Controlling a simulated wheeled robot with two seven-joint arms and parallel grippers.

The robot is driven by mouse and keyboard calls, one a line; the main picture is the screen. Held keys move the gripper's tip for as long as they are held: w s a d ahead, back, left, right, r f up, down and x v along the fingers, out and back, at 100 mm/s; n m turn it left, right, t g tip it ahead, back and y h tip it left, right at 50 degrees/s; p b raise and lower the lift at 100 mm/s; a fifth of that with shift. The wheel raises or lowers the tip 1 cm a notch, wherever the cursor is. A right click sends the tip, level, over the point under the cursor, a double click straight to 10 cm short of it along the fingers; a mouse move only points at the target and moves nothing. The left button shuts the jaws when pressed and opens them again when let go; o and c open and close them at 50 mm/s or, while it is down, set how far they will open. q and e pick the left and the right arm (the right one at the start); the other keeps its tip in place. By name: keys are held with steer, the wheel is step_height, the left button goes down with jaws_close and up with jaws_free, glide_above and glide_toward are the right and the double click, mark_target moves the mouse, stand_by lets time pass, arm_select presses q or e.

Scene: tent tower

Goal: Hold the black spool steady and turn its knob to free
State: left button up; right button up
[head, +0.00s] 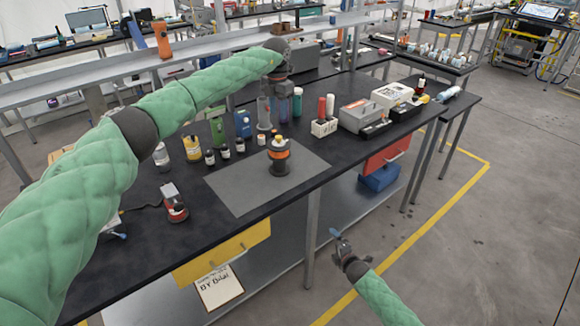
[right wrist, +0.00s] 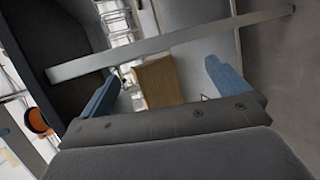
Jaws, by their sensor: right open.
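The black spool (head: 279,160) stands upright on a grey mat (head: 235,188) on the dark workbench. It has an orange band and a small pale yellowish knob (head: 278,140) on top. My left gripper (head: 280,88) is above and behind the spool, apart from it; its fingers are hard to make out against the bottles. My right gripper (head: 338,238) is low in front of the bench, below the top and away from the spool. The right wrist view shows its blue fingers (right wrist: 164,86) spread apart with nothing held between them.
Several bottles (head: 192,149) stand along the back of the mat. A red and black device (head: 173,203) lies to its left. A white block with red-topped items (head: 324,127) and a grey box (head: 360,114) stand to the right. The bench's front edge lies between my right gripper and the spool.

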mark_target(285, 159)
steer(key=w+a+r+n+t+y, duration=0.15)
steer(key=w+r+n, duration=0.25)
steer(key=r, duration=0.5)
steer(key=w+a+r+n+y, duration=0.15)
steer(key=w+r+n, duration=0.3)
steer(key=r, duration=0.45)
steer(key=w+a+r+n+t+y, duration=0.1)
steer(key=w+r+n+y, duration=0.15)
steer(key=r+n, duration=0.45)
steer(key=w+a+r+n, duration=0.1)
steer(key=a, duration=0.3)
steer(key=a+r+n, duration=0.1)
steer(key=a+r, duration=0.1)
steer(key=a, duration=0.2)
steer(key=w+a+r+n, duration=0.1)
steer(key=a+r, duration=0.1)
steer(key=a, duration=0.2)
steer(key=shift+w+a+n+t+h, duration=0.25)
steer(key=shift+w+n+h, duration=0.1)
steer(key=shift+w+a, duration=0.25)
steer(key=shift+a, duration=0.3)
steer(key=shift+x, duration=3.7)
